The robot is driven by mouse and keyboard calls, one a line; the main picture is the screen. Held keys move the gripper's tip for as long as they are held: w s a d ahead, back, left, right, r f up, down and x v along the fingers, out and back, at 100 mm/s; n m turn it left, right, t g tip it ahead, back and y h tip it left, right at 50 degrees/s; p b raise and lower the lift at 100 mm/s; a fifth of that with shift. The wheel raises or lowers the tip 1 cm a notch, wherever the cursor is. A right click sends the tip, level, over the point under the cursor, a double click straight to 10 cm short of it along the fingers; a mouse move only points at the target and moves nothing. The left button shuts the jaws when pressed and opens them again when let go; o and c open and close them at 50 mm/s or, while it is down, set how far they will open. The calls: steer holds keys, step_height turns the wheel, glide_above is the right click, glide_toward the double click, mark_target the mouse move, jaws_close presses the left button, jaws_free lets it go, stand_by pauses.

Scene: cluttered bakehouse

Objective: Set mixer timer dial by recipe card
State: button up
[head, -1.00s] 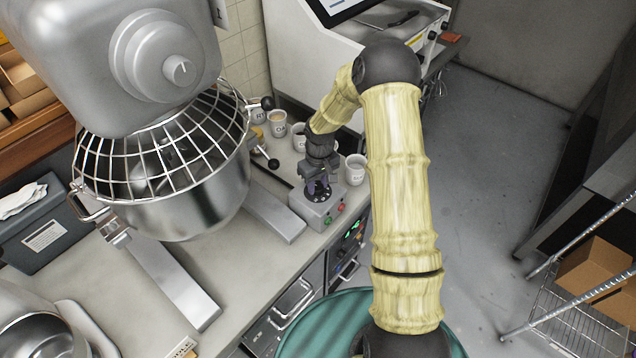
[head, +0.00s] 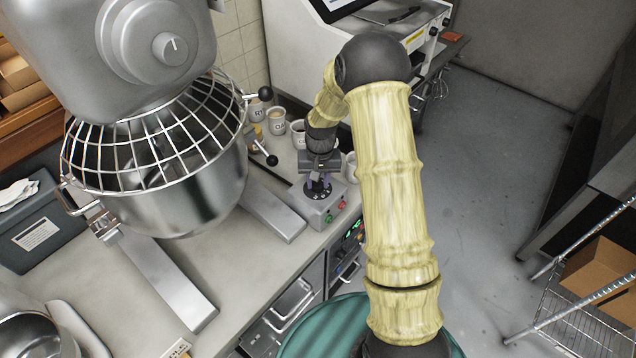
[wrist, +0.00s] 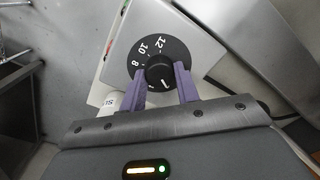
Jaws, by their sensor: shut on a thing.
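The timer dial (wrist: 160,72) is a black knob on a round black plate with white numerals; 8, 10 and 12 are readable in the wrist view. A white line on the knob points down in the picture, away from these numerals. My gripper (wrist: 163,85) has its two purple fingers closed on either side of the knob. The dial's grey box (head: 323,207), with red and green buttons, sits on the counter beside the mixer (head: 150,130). My gripper also shows over it in the head view (head: 318,186). I cannot make out a readable recipe card.
Several labelled mugs (head: 277,122) stand behind the box, close to my wrist. The mixer's steel foot (head: 270,215) lies left of it. A wire rack (head: 560,300) with a cardboard box (head: 605,280) stands at the right. The grey floor (head: 490,200) between is clear.

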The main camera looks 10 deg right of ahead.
mark_target(320, 183)
steer(key=shift+m+b, duration=0.3)
steer(key=shift+m, duration=0.7)
steer(key=o, duration=1)
steer(key=shift+r, duration=0.1)
steer(key=r+b, duration=0.1)
steer(key=r, duration=0.4)
steer(key=r+b, duration=0.1)
steer(key=r, duration=0.5)
steer(key=r+b, duration=0.1)
steer(key=r, duration=0.5)
steer(key=shift+s+d+r, duration=0.1)
steer(key=shift+d+r, duration=0.05)
steer(key=shift+d, duration=0.15)
